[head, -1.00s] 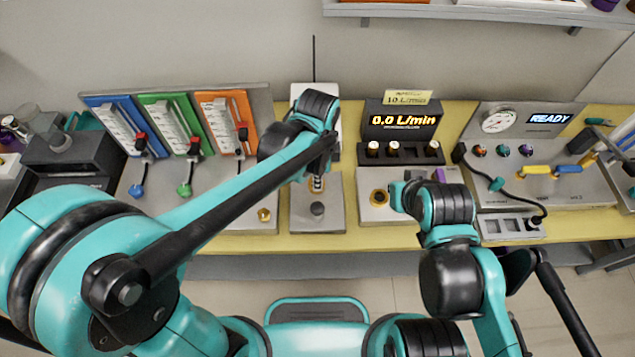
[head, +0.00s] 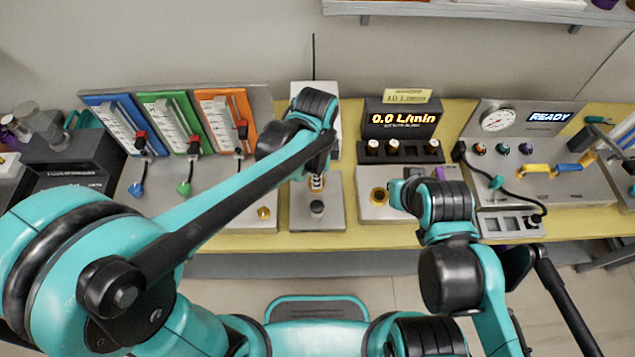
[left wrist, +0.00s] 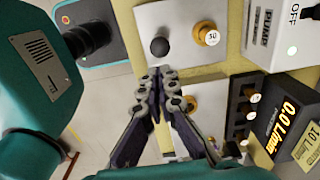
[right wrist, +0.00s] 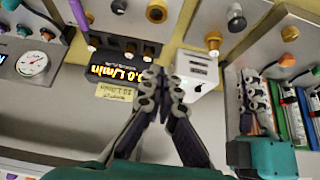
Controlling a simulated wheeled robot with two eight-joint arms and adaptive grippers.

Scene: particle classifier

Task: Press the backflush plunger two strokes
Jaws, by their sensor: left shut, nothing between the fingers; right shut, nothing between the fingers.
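A dark round knob (head: 317,208), which looks like the plunger, stands on a grey metal plate (head: 300,220) at the bench's middle. Behind it on the plate is a gold-ringed part (head: 316,184). In the left wrist view, my left gripper (left wrist: 160,72) is shut and empty, its tips just below the dark knob (left wrist: 160,47) in the picture; whether they touch cannot be told. An orange cap (left wrist: 207,33) marked 50 sits beside the knob. The left fingers are hidden behind my arm in the head view. My right gripper (right wrist: 164,72) is shut and empty.
A flow display (head: 402,121) reads 0.0 L/min. Blue, green and orange flow panels (head: 222,118) stand to the left. A white pump box (left wrist: 270,35) marked OFF is behind the plate. A READY panel (head: 549,118) with yellow and blue handles stands right.

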